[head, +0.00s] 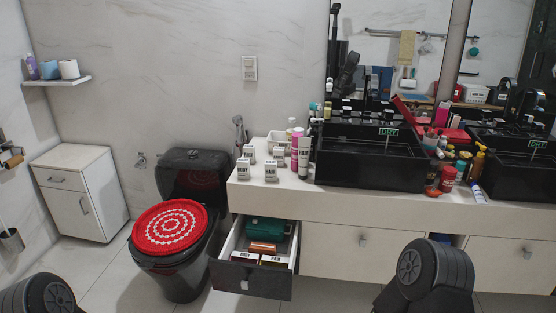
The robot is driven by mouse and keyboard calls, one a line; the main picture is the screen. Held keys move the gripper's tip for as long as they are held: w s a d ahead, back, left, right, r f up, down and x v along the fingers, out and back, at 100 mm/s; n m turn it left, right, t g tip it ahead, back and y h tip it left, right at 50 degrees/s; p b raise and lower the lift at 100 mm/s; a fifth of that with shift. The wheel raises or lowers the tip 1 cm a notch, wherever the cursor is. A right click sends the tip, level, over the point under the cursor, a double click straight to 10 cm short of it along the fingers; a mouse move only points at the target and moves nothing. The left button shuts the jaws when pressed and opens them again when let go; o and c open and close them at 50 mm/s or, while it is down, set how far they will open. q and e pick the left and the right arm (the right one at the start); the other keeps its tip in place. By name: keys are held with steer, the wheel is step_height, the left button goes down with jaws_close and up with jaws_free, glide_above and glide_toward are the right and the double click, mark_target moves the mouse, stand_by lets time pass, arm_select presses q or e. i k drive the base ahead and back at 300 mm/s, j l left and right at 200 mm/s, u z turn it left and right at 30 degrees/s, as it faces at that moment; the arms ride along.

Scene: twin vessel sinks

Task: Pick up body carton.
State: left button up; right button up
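Only dark rounded parts of my arms show, at the bottom left and bottom right. Neither gripper is in view, so no fingers show near the cartons.
A drawer (252,280) stands open below the cartons, holding a green case and boxes. Bottles (304,157) stand right of the cartons, beside the black sink (365,160). A toilet with a red lid cover (171,228) is on the left. Toiletries crowd between the sinks.

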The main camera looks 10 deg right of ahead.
mark_target(243, 171)
steer(key=i+j+z, duration=0.1)
steer(key=z, duration=0.7)
steer(key=i+j+z, duration=0.3)
steer(key=j, duration=0.25)
steer(key=i+j+z, duration=0.3)
steer(key=j, duration=0.4)
steer(key=i+j+z, duration=0.15)
steer(key=j, duration=0.2)
steer(key=i+j, duration=0.2)
steer(key=j, duration=0.2)
